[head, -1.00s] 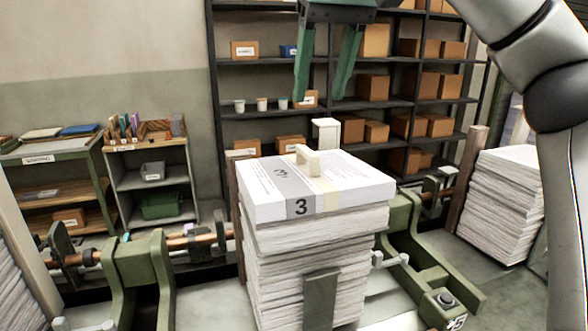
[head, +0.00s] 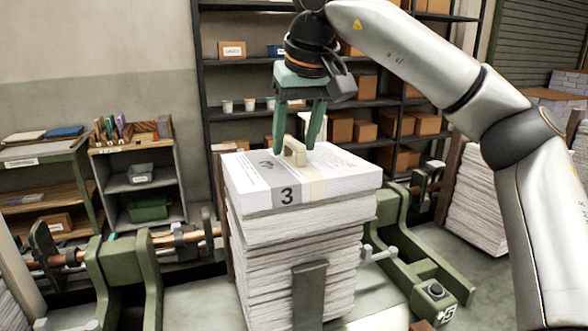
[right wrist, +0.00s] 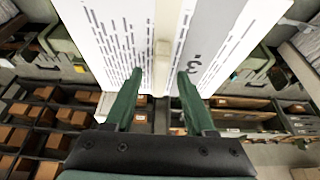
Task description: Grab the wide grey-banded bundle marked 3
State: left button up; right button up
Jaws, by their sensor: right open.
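The wide white bundle (head: 345,183) lies flat on top of a tall paper stack (head: 300,255). A grey band (head: 286,194) marked 3 wraps it, and a cream grip tab (head: 295,152) stands up from its top beside a paler cream band. My right gripper (head: 295,147) points down over it, open, with its green fingers on either side of the tab. The right wrist view also shows the tab (right wrist: 162,48) between the parted fingers (right wrist: 160,75), with the grey band to the right. Whether the fingers touch the tab is unclear. My left gripper is out of view.
Green press frames (head: 405,255) flank the stack, and an upright green plate (head: 309,293) stands at its front. Dark shelves (head: 350,104) with boxes and cups are behind. Another paper stack (head: 480,205) stands at the right, partly behind my right arm. A low shelf unit (head: 138,185) stands left.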

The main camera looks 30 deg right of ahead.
grip_shut()
dwell(0.4)
dwell(1.0)
